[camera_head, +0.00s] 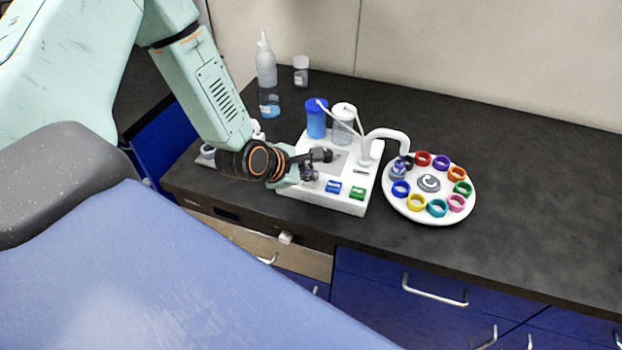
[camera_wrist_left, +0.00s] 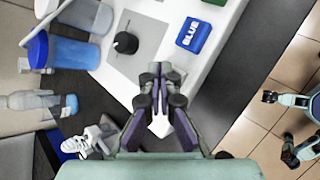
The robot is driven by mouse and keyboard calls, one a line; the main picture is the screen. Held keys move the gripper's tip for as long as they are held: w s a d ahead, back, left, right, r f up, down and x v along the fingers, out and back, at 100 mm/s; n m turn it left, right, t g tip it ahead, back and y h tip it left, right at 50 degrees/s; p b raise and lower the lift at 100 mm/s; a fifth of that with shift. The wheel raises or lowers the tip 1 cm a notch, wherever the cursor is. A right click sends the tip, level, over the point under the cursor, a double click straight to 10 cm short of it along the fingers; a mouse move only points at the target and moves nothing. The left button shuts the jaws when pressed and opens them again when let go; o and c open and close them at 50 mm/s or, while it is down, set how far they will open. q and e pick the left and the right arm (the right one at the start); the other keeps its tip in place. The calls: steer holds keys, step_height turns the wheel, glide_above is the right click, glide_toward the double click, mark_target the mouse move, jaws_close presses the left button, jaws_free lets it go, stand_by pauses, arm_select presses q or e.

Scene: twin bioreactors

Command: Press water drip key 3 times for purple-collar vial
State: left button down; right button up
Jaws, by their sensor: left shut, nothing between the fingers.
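My left gripper (camera_head: 310,174) is shut and empty beside the left side of the white dispenser (camera_head: 325,207). Its closed fingertips also show in the left wrist view (camera_wrist_left: 157,70), near the black knob (camera_wrist_left: 126,43) and the blue key (camera_wrist_left: 192,35) lettered BLUE. The blue key also shows in the head view (camera_head: 333,187), with a green key (camera_head: 357,193) to its right. No key lettered for water is legible. Under the white spout (camera_head: 388,134), a small vial (camera_head: 398,171) stands on the round carousel (camera_head: 428,217); its collar looks bluish or purple. My right gripper (camera_wrist_left: 279,123) is open, partly cut off.
A blue cup (camera_head: 316,120) and a clear cup (camera_head: 342,128) stand at the dispenser's back. A squeeze bottle (camera_head: 265,62) and a small jar (camera_head: 300,70) stand behind. Several coloured rings sit around the carousel. The dark bench (camera_head: 545,190) is free at right.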

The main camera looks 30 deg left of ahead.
arm_select(q)
steer(key=shift+f, duration=0.15)
stand_by(0.7)
steer(key=shift+a+r+p, duration=0.1)
steer(key=shift+r+p, duration=0.3)
steer(key=shift+r, duration=0.45)
steer(key=shift+r+p, duration=1.9)
steer(key=shift+r, duration=0.7)
steer(key=shift+f, duration=0.1)
